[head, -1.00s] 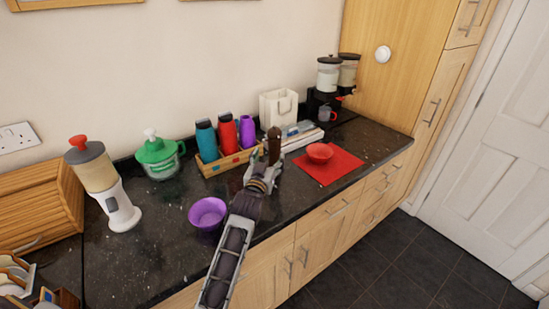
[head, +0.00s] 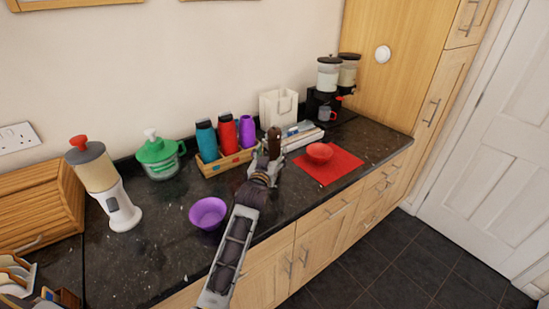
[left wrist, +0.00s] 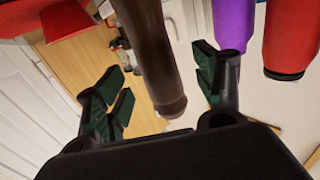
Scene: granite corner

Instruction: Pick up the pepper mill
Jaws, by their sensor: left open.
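The pepper mill (head: 274,142) is a dark brown, upright cylinder on the counter, in front of the purple bottle. In the left wrist view the mill (left wrist: 147,50) shows between my finger pads, upside down in that picture. My left gripper (head: 265,161) is at the mill, and its fingers (left wrist: 165,85) are open on either side of it, with gaps showing. The gripper hides the lower part of the mill in the head view. My right gripper is not in view.
A wooden tray with bottles (head: 228,132) stands close on the left. A red bowl (head: 319,152) sits on a red mat (head: 343,168) to the right. A purple bowl (head: 207,213) is nearer. A white flat box (head: 303,137) lies behind right. Counter between the purple bowl and tray is clear.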

